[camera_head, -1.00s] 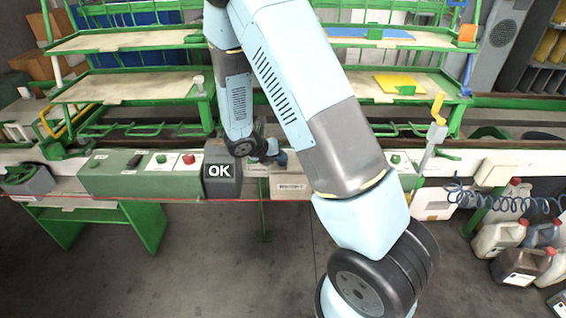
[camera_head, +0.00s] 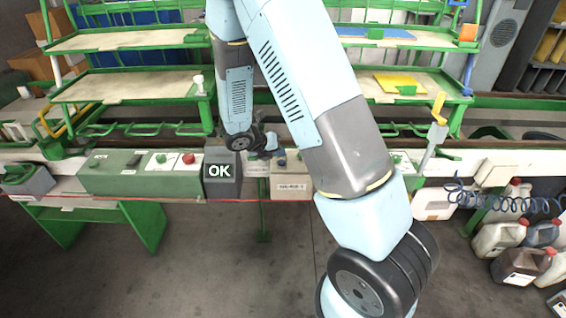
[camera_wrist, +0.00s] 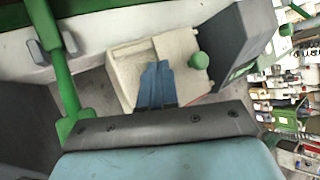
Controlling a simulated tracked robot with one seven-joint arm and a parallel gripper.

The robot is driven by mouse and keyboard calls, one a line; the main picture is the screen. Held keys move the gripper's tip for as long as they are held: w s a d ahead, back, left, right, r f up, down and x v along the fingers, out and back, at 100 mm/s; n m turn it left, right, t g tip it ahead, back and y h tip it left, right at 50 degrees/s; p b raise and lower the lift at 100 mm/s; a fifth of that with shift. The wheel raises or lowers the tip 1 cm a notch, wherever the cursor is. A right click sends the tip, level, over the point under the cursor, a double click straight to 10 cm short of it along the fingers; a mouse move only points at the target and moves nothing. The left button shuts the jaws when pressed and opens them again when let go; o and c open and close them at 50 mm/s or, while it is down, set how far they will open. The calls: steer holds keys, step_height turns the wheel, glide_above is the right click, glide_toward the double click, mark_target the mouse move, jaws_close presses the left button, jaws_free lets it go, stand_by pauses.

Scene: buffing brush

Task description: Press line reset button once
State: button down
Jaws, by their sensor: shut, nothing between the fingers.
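A cream control box (camera_head: 292,187) with a small label too small to read stands right of the dark OK box (camera_head: 220,182). In the wrist view, a cream box (camera_wrist: 125,58) carries a green button (camera_wrist: 199,61) beside a dark box (camera_wrist: 240,40). My gripper (camera_wrist: 157,72) has its blue fingers together and empty, over the cream box and left of the green button. Contact cannot be told. In the head view my gripper (camera_head: 268,150) is small and partly dark. Which button is the line reset is not readable.
A green panel (camera_head: 115,180) left of the OK box has another green button (camera_head: 161,158) and red button (camera_head: 188,158). A further green button (camera_head: 397,159) is right of my arm. Green shelving stands behind; jugs (camera_head: 498,238) stand at right.

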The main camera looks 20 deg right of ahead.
mark_target(279, 163)
steer(key=shift+r, duration=2.2)
steer(key=shift+d+r, duration=0.1)
steer(key=shift+r, duration=0.05)
steer(key=s+d+r+m+g+y, duration=0.1)
steer(key=s+d+r+m, duration=0.1)
steer(key=s+r+m, duration=0.45)
steer(key=s+d+r+m+y, duration=0.2)
steer(key=s+d+r+m, duration=0.15)
steer(key=r+m, duration=0.6)
steer(key=s+a+r+m+t+y, duration=0.1)
steer(key=s+a+r+m+y, duration=0.1)
steer(key=s+r+m, duration=0.4)
steer(key=s+a+r+m+t+y, duration=0.1)
steer(key=s+a+r+m+y, duration=0.1)
steer(key=s+r+m, duration=0.4)
steer(key=s+m+y, duration=0.1)
steer(key=s+m, duration=0.2)
steer(key=s, duration=0.3)
steer(key=shift+r+m+t, duration=0.3)
steer(key=shift+m+t, duration=0.1)
